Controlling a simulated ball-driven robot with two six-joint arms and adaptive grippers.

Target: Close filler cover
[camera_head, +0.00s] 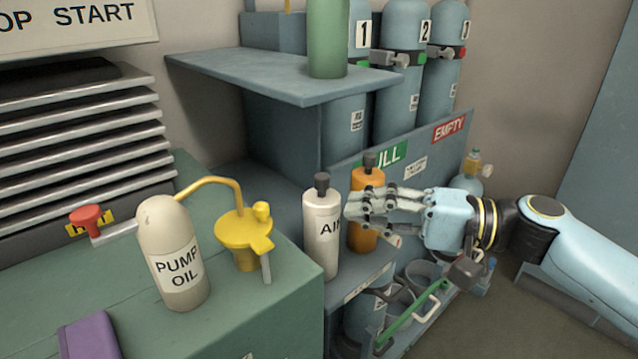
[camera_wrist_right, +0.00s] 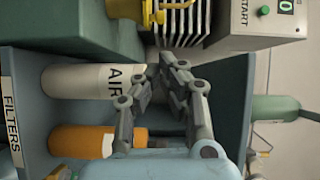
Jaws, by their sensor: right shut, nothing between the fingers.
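A yellow round filler piece (camera_head: 244,228) with a flat top, a side tab and a small knob sits on the green bench top, left of centre in the head view. A curved yellow pipe (camera_head: 212,182) rises behind it. I cannot tell whether its cover is fully closed. My left gripper is not in view.
A pump oil bottle (camera_head: 176,252) and a red-knobbed lever (camera_head: 88,219) stand left of the yellow piece. A shelf (camera_head: 270,75) holding a green cylinder (camera_head: 327,40) overhangs behind.

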